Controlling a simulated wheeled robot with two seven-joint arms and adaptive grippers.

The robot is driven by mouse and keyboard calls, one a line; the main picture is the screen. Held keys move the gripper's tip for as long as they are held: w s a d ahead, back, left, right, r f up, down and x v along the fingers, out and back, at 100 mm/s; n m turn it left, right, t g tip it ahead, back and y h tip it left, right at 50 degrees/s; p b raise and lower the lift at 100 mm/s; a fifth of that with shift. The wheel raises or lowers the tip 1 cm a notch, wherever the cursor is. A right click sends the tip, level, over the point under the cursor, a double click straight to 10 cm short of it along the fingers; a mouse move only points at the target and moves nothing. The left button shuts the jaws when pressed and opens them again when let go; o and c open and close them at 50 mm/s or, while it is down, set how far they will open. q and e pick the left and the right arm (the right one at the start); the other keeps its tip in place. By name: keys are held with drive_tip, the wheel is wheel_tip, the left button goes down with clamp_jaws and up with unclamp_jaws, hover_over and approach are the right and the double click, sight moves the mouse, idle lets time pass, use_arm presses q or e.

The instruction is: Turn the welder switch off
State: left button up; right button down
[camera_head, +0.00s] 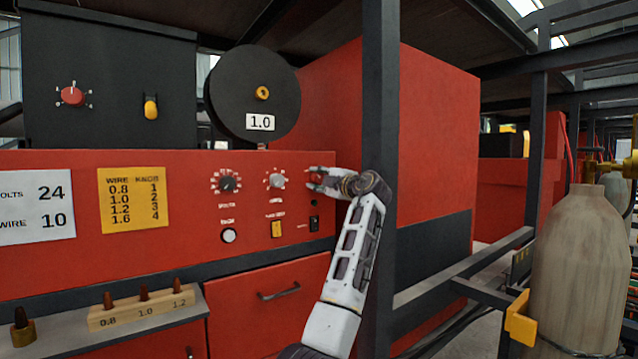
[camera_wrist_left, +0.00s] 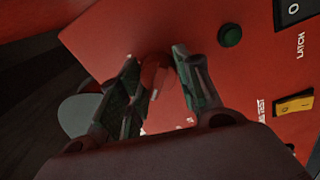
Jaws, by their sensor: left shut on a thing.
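My left gripper (camera_head: 315,179) is at the upper right end of the welder's red front panel (camera_head: 150,260). In the left wrist view its two fingers (camera_wrist_left: 160,85) are closed around a small red switch knob (camera_wrist_left: 155,72), one finger on each side. In the head view only a bit of red shows at the fingertips, and the fingers hide most of the knob. Its on or off marking cannot be read. My right gripper is in neither view.
A dark upright post (camera_head: 380,100) stands just right of my left gripper. Beside the gripper are two dials, a yellow gas test switch (camera_wrist_left: 294,104), a green button (camera_wrist_left: 230,36) and a black latch switch (camera_wrist_left: 293,12). A gas cylinder (camera_head: 580,270) stands at right.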

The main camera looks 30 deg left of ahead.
use_arm(q)
drive_tip(key=shift+f, duration=0.15)
idle(0.3)
drive_tip(key=o, duration=1)
drive_tip(key=shift+o, duration=0.2)
drive_tip(key=shift+d, duration=0.1)
drive_tip(key=shift+s+d, duration=0.25)
drive_tip(key=shift+d, duration=0.35)
drive_tip(key=v, duration=1)
drive_tip(key=shift+d, duration=0.3)
